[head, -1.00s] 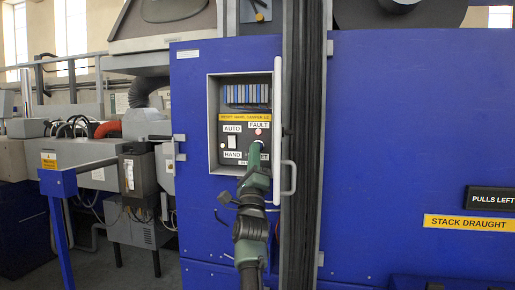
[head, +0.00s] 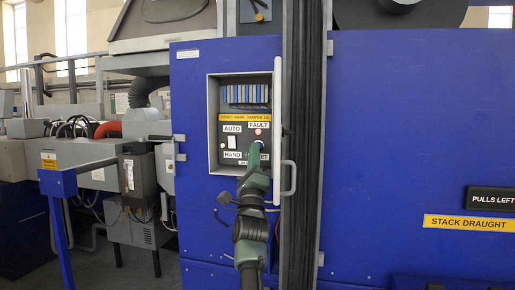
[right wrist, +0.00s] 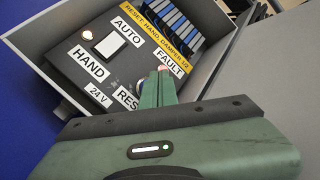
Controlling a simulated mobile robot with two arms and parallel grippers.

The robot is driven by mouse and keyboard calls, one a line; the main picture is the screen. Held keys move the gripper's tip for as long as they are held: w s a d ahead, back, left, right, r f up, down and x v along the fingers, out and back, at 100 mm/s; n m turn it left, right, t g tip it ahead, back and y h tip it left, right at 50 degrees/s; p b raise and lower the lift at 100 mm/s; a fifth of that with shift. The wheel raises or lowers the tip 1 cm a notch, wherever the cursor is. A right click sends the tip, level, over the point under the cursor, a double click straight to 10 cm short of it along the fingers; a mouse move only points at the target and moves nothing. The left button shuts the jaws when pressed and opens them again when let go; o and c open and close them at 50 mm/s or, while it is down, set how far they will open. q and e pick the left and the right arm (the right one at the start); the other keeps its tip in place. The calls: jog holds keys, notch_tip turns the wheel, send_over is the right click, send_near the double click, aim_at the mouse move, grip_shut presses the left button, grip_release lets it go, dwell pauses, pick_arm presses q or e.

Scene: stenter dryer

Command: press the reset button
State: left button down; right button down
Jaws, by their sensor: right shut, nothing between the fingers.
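The control panel (head: 246,122) sits in a grey-rimmed recess in the blue cabinet. Its RESET label shows partly in the right wrist view (right wrist: 128,98); the rest is covered by my gripper. My left gripper is not in view.
A white rocker switch (right wrist: 107,44) stands between the AUTO and HAND labels. A lit lamp (right wrist: 87,32) is beside it. A reddish fault lamp (head: 258,131) is just above my fingers. Several blue-grey modules (head: 246,94) fill the panel top. A grey handle (head: 288,178) stands at right.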

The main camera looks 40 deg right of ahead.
jog(key=shift+w+d, duration=0.1)
dwell(0.6)
jog(key=shift+w+d, duration=0.2)
jog(key=shift+d, duration=0.05)
jog(key=shift+w+d+b, duration=0.3)
jog(key=shift+d, duration=0.05)
dwell(0.9)
jog(key=shift+s+a, duration=0.6)
jog(key=shift+a, duration=0.05)
dwell(0.3)
jog(key=s+a, duration=0.1)
jog(key=a, duration=0.1)
jog(key=s+a, duration=0.2)
jog(key=shift+s, duration=0.1)
